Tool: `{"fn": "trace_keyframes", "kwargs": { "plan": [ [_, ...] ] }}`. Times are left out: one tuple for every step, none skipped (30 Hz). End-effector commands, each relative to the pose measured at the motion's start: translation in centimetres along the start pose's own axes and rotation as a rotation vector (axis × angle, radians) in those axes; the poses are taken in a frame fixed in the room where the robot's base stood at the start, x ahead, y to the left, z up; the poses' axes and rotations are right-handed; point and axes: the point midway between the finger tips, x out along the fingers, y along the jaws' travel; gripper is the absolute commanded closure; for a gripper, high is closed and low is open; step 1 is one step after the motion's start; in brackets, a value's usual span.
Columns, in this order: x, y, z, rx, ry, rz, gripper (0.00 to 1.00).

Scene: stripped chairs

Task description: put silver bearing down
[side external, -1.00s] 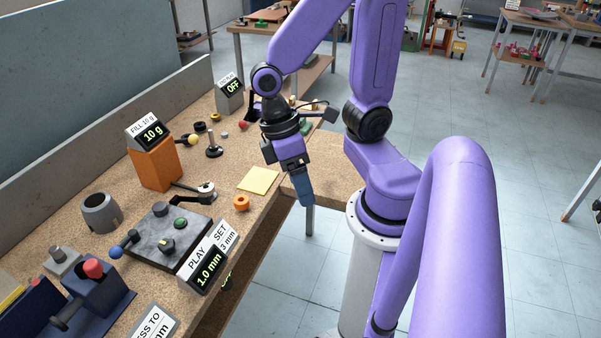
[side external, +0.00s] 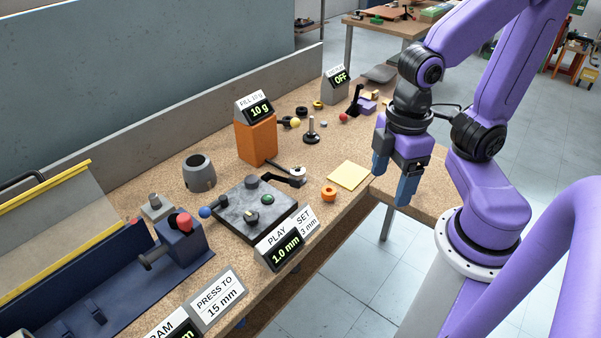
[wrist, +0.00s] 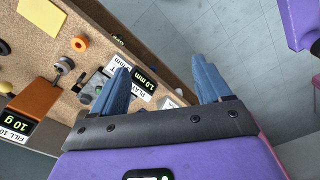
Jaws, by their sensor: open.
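My gripper (side external: 394,182) is open and empty, with its two blue fingers apart and pointing down. It hangs near the front edge of the bench, to the right of the yellow note; it also shows in the wrist view (wrist: 162,70), with floor and the bench edge between and beyond the fingers. A small silver round piece (side external: 298,172) sits by the black lever beside the grey plate; it may be the silver bearing, but I cannot tell for sure. It is well apart from my fingers.
The grey plate (side external: 232,210) with knobs, the orange block (side external: 257,143), a grey sleeve (side external: 199,174) and an orange ring (side external: 329,194) stand on the bench. The yellow note (side external: 348,175) lies flat. A blue press (side external: 180,240) is at front left. Floor is open beyond the edge.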

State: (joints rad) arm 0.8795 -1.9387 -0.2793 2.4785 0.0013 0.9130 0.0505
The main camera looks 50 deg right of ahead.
Motion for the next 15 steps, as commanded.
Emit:
{"fn": "trace_keyframes", "kwargs": {
  "plan": [
    [0.0, 0.7, -0.8, 0.067, -0.002, 0.001, 0.23],
    [0.0, 1.1, -1.3, 0.115, -0.003, 0.002, 0.23],
    [-0.1, 1.8, -2.0, 0.188, -0.004, 0.003, 0.23],
    [-0.1, 2.4, -2.7, 0.246, -0.004, 0.004, 0.23],
    [-0.1, 3.1, -3.2, 0.308, -0.005, 0.005, 0.23],
    [-0.1, 3.9, -4.0, 0.388, -0.006, 0.006, 0.23],
    [-0.1, 4.6, -4.5, 0.45, -0.007, 0.007, 0.23],
    [-0.1, 5.3, -5.1, 0.511, -0.007, 0.007, 0.23],
    [0.0, 6.3, -5.7, 0.591, -0.008, 0.009, 0.23],
    [0.1, 7.0, -6.2, 0.652, -0.008, 0.01, 0.23],
    [0.1, 7.8, -6.7, 0.712, -0.008, 0.01, 0.23],
    [0.2, 8.8, -7.2, 0.792, -0.01, 0.012, 0.23],
    [0.2, 9.7, -7.6, 0.853, -0.009, 0.012, 0.23],
    [0.3, 10.4, -8.0, 0.913, -0.01, 0.013, 0.23],
    [0.4, 11.6, -8.4, 0.993, -0.01, 0.015, 0.23]
  ]
}}
